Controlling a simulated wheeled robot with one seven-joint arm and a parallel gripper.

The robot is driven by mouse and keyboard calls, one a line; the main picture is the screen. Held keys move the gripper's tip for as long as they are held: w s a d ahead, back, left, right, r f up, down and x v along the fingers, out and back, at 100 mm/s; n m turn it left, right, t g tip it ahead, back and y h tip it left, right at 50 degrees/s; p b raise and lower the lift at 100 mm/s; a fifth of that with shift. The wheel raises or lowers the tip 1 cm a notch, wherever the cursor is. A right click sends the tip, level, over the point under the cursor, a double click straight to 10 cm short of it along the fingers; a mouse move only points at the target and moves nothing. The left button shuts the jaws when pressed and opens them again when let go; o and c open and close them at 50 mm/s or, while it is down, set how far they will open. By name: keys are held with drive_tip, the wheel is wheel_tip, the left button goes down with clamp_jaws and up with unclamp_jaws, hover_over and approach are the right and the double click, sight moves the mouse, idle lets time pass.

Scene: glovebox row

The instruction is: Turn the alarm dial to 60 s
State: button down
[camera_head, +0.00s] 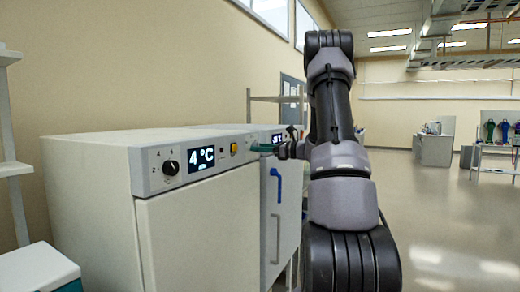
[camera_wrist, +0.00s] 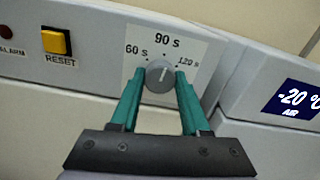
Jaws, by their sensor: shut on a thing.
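The alarm dial (camera_wrist: 160,86) is a round grey knob on a white label plate marked 60 s, 90 s and 120 s, left to right. Its light pointer line points up, roughly toward the 90 s mark. My gripper (camera_wrist: 160,80) has its two teal fingers on the left and right sides of the dial, shut on it. In the head view, my gripper (camera_head: 268,147) reaches the front panel of the white cabinet from the right, and the dial is hidden behind it.
A second unit's display (camera_wrist: 294,100) reads -20 °C. The near cabinet (camera_head: 200,225) has a 4 °C display (camera_head: 202,158) and a black knob (camera_head: 171,168). Open floor lies at the right.

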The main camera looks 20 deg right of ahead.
drive_tip(key=n, duration=1.3)
drive_tip(key=shift+n, duration=0.3)
idle(0.4)
drive_tip(key=shift+c, duration=1.9)
unclamp_jaws()
drive_tip(key=v, duration=1.1)
drive_tip(key=shift+w, duration=0.1)
